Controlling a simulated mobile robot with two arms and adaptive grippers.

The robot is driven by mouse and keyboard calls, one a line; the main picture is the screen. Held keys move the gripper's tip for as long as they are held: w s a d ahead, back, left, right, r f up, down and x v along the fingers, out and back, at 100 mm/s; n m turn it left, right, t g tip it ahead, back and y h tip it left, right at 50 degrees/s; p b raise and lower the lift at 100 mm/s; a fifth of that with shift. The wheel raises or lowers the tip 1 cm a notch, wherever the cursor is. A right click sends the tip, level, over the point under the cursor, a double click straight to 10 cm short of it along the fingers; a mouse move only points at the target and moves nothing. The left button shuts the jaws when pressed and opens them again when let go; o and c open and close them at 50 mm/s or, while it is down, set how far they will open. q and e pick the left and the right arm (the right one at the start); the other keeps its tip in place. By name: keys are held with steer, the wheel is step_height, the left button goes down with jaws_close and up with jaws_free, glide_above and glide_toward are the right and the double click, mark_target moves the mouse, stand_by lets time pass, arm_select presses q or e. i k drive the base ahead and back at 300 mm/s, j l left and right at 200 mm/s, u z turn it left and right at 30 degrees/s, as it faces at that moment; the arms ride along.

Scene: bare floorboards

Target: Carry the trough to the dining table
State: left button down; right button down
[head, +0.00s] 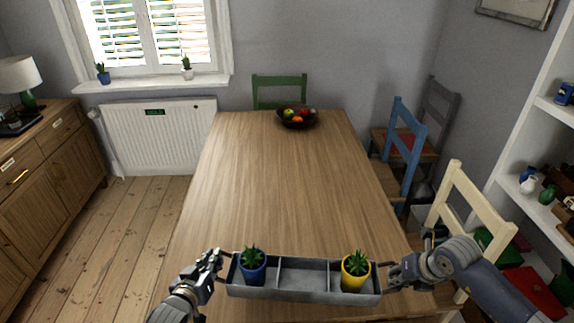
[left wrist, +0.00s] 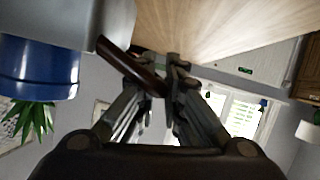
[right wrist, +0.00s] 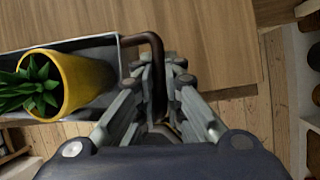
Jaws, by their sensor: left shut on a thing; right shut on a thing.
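The grey trough (head: 304,293) is at the near end of the dining table (head: 285,190) in the head view. A blue pot with a plant (head: 252,268) is in its left compartment and a yellow pot with a plant (head: 355,272) in its right one; the middle compartment is empty. My left gripper (head: 222,258) is shut on the trough's left handle (left wrist: 132,66). My right gripper (head: 390,276) is shut on its right handle (right wrist: 157,70). The trough looks level. I cannot tell whether its underside touches the tabletop.
A dark fruit bowl (head: 297,119) stands at the table's far end; the tabletop between is clear. Green (head: 279,90), blue (head: 402,150) and cream (head: 470,205) chairs stand around it. A sideboard (head: 50,160) is left, shelves (head: 545,150) right.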

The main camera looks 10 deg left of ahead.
mark_target(288, 213)
steer(key=i, duration=0.9)
steer(key=i+u, duration=0.25)
